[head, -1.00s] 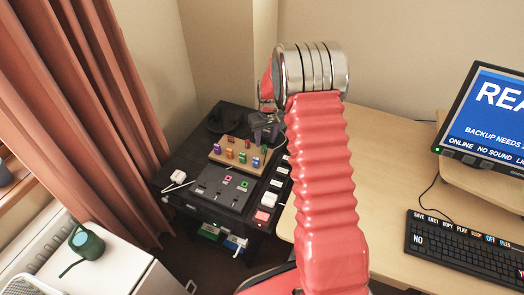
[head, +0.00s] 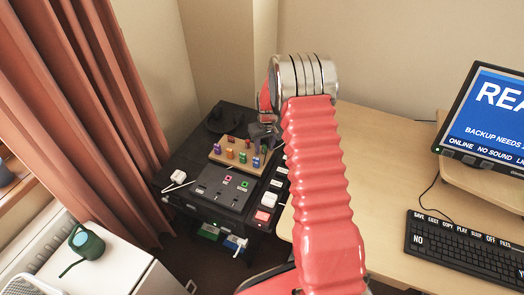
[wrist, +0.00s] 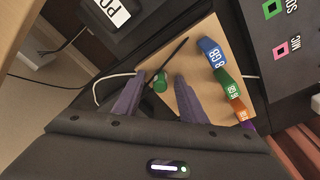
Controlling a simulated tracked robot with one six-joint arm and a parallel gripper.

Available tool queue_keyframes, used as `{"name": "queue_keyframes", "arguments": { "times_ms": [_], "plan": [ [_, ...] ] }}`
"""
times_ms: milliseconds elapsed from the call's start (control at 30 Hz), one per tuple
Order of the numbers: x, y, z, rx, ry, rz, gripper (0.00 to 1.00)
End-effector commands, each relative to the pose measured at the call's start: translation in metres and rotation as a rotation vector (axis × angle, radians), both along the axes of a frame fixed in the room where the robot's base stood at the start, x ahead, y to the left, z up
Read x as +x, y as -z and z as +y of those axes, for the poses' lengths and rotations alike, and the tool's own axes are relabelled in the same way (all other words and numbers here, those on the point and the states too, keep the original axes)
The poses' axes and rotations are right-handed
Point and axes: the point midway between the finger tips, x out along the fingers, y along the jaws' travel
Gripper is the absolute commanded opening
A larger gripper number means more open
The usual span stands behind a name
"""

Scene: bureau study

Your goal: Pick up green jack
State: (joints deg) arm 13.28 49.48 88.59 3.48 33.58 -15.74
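A wooden board (head: 228,160) on the dark unit holds a front row of coloured pieces. In the wrist view, a round green jack (wrist: 160,80) with a dark cable stands by the board's edge, between my gripper's (wrist: 159,77) two fingertips. The fingers are apart and I see no contact; the depth between them and the jack is hard to tell. In the head view, my gripper (head: 264,136) hangs over the board's right end and hides that corner. Another green piece (wrist: 228,83), labelled, sits in the row beside a blue piece (wrist: 213,52) and an orange piece (wrist: 238,110).
A black panel with a pink socket (head: 228,177) and a green socket (head: 244,183) lies in front of the board. A white cable (wrist: 115,76) runs close to my left finger. The desk (head: 385,160) is right, a curtain (head: 85,100) left.

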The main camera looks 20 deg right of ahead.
Motion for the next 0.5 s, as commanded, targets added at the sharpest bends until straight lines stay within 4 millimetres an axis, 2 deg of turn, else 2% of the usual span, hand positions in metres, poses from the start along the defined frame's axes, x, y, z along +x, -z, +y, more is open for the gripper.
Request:
{"name": "queue_keyframes", "arguments": {
  "times_ms": [100,500],
  "plan": [
    [-0.0001,-0.0001,0.0,0.0,0.0,0.0,0.37],
    [-0.0001,-0.0001,0.0003,0.0,0.0,0.0,0.09]
  ]
}}
